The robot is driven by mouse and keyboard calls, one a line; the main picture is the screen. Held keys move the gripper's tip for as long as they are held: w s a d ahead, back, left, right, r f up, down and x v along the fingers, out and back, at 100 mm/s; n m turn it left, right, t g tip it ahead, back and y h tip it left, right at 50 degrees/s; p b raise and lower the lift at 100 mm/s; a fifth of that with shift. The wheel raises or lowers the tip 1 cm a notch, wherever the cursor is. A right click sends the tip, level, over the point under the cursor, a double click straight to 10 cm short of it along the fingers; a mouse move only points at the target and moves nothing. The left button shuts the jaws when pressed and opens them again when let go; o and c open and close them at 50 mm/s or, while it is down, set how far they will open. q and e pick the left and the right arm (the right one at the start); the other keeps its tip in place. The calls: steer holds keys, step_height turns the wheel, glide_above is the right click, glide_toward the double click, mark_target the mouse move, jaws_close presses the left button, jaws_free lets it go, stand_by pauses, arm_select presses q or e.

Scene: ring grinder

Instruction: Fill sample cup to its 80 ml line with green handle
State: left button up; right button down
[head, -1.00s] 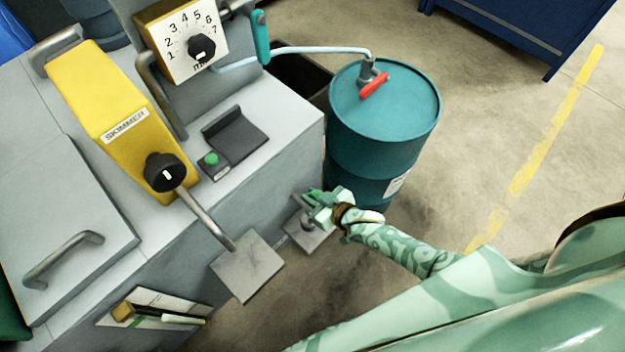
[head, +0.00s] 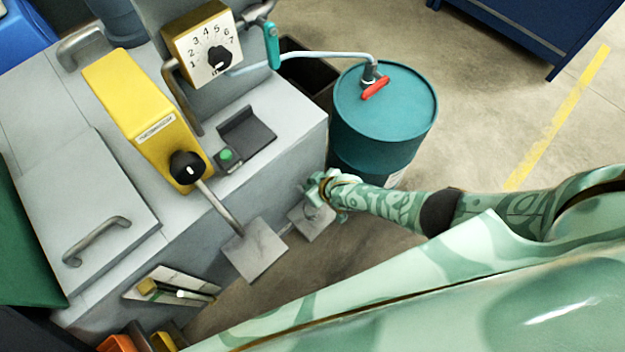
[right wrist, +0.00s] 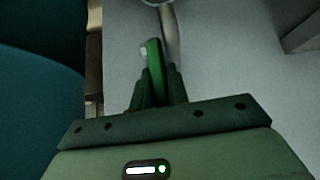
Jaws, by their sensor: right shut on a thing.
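My right gripper (head: 318,190) is low at the side of the grey machine, beside the teal drum. In the right wrist view its fingers (right wrist: 158,95) are closed on a bright green handle (right wrist: 154,62), beside a metal pipe. In the head view my gripper hides this handle. A pale round rim (right wrist: 156,2) is cut off at the top of the wrist view; I cannot tell if it is the sample cup. No sample cup or 80 ml line can be made out. My left gripper is out of view.
The teal drum (head: 385,115) with a red handle (head: 375,88) stands close to my right gripper. A second, teal handle (head: 272,45) is by the numbered dial (head: 207,50). The yellow skimmer (head: 140,110) is on the machine. Grey plates (head: 255,250) jut out low.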

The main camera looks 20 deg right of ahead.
steer(key=shift+d, duration=0.15)
steer(key=c, duration=1.4)
jaws_free()
steer(key=shift+o, duration=0.2)
